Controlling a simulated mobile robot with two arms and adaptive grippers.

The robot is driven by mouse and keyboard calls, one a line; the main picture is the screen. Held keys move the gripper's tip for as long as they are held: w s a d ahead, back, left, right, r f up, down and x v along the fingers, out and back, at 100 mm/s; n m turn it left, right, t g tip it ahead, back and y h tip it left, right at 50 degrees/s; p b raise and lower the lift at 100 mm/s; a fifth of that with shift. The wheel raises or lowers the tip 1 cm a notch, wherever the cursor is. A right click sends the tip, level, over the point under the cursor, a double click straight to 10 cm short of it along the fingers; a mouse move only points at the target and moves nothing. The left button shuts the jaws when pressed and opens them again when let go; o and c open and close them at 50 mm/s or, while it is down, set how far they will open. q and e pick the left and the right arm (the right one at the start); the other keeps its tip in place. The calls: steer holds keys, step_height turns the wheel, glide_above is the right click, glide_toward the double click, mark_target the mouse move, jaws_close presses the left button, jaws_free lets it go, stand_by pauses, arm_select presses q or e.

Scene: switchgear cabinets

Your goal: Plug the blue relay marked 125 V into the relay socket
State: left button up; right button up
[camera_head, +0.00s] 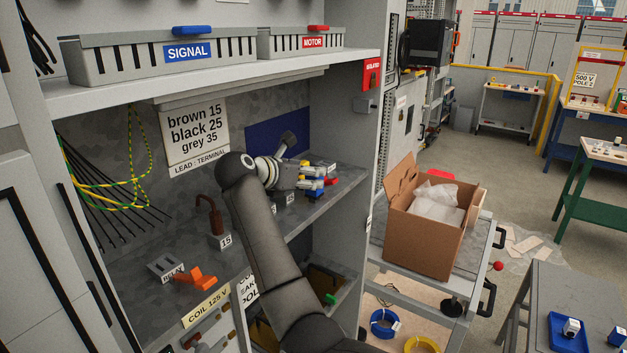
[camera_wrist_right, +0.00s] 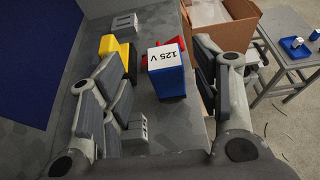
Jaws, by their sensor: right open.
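The blue relay with a white top marked 125 V (camera_wrist_right: 167,80) stands on the grey shelf in the right wrist view. My right gripper (camera_wrist_right: 155,68) is open, with its fingers on either side of the relay and visible gaps to it. In the head view my right gripper (camera_head: 312,176) reaches over the shelf's far right part and partly hides the small parts there. A grey socket block labelled RELAY (camera_head: 164,265) sits on the shelf at the near left. My left gripper is not in view.
Yellow (camera_wrist_right: 111,46) and red parts stand close to the relay. An orange part (camera_head: 196,279) lies beside the socket, and a brown upright part (camera_head: 215,215) stands behind it. Wires hang at the cabinet's left. A cardboard box (camera_head: 425,232) sits on a cart outside.

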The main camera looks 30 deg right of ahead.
steer(key=d, duration=0.1)
steer(key=d+p, duration=0.2)
steer(key=shift+w+f, duration=0.3)
steer(key=shift+w, duration=0.05)
steer(key=shift+w+d+f, duration=0.15)
steer(key=shift+d+f, duration=0.2)
steer(key=shift+d, duration=0.05)
steer(key=shift+a, duration=0.2)
steer(key=shift+c, duration=0.9)
steer(key=c, duration=1)
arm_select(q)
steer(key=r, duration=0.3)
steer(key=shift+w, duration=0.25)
arm_select(e)
steer(key=shift+c, duration=0.3)
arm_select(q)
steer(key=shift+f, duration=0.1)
arm_select(e)
steer(key=shift+r, duration=0.1)
